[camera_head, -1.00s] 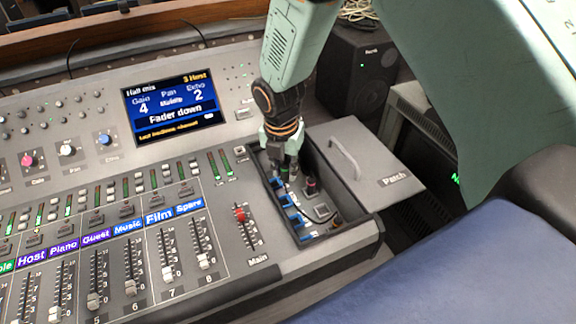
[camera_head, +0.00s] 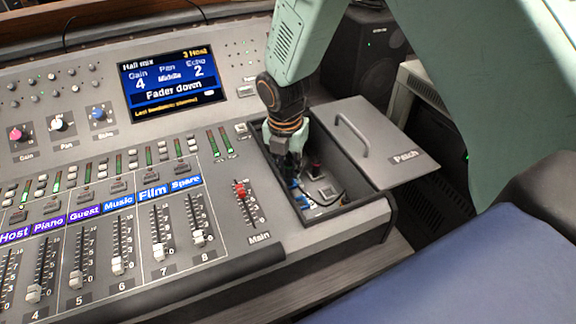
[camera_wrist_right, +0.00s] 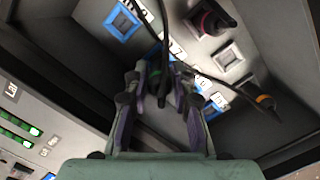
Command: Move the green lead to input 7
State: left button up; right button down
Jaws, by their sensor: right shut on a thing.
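My right gripper (camera_head: 287,168) reaches down into the open patch box of the desk, by its left row of blue-framed inputs. In the right wrist view its fingers (camera_wrist_right: 160,88) are shut on the green lead's plug; a bit of green (camera_wrist_right: 154,72) shows between them, with a black cable running up. Blue-framed inputs (camera_wrist_right: 122,22) lie beyond and beside the fingers. My left gripper is not in view.
A red-ringed plug (camera_head: 315,168) stands in the box, and an orange-ringed plug (camera_wrist_right: 265,102) lies to the right in the wrist view. Box walls (camera_head: 345,208) surround the gripper closely. The Patch lid (camera_head: 390,150) lies to the right. Faders and a screen (camera_head: 172,80) are to the left.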

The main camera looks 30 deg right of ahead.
jog(key=shift+w+f, duration=0.2)
jog(key=shift+f, duration=0.25)
jog(key=shift+a+r, duration=0.1)
jog(key=shift+r, duration=0.05)
jog(key=shift+s, duration=0.15)
dwell(0.3)
jog(key=shift+w+f+p, duration=0.2)
jog(key=shift+f+p, duration=0.05)
jog(key=shift+p, duration=0.05)
jog(key=shift+s, duration=0.1)
jog(key=shift+p, duration=0.75)
dwell(1.2)
jog(key=shift+f+p, duration=0.7)
jog(key=shift+p, duration=0.85)
dwell(3.0)
